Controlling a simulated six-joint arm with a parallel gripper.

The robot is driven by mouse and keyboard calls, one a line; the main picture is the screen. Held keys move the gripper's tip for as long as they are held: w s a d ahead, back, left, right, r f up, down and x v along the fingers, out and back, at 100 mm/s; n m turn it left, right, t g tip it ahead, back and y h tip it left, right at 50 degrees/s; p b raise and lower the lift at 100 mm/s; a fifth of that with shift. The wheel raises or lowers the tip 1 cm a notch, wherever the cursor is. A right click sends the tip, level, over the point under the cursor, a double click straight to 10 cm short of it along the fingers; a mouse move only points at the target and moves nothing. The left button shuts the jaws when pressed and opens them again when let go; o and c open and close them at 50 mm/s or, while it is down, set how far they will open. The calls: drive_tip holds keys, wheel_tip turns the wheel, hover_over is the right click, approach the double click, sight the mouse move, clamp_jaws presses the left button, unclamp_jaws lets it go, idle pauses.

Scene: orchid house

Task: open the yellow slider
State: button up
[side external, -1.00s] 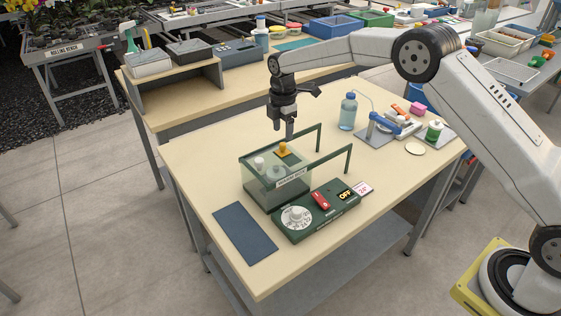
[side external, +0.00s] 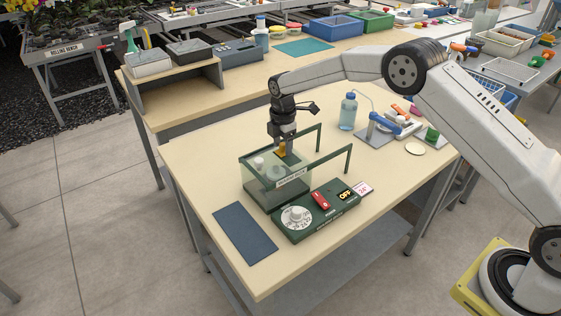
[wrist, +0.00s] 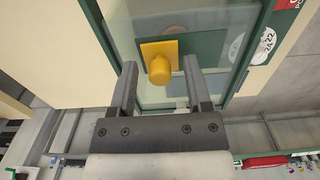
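The yellow slider (wrist: 160,66) is a round knob on a square yellow plate, set on top of a glass-sided box with a green frame (side external: 263,194). In the wrist view my gripper (wrist: 162,70) is open, with one finger on each side of the knob and a gap to at least the right finger. In the side view my gripper (side external: 281,150) points down at the box's top, and the yellow slider (side external: 281,152) is partly hidden by it. Whether the fingers touch the knob is not clear.
Two green rails (side external: 328,158) stick out from the box's back right. A green control panel with a white dial (side external: 297,216) and a red switch (side external: 320,200) sits in front. A dark blue mat (side external: 245,233) lies at front left. Bottles and tools stand at the table's back right.

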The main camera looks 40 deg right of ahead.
sight(290, 159)
drive_tip(key=c, duration=0.7)
drive_tip(key=shift+s, duration=1.75)
drive_tip(key=o, duration=0.8)
drive_tip(key=shift+o, duration=0.2)
drive_tip(key=shift+r, duration=0.15)
wheel_tip(290, 159, up, 7)
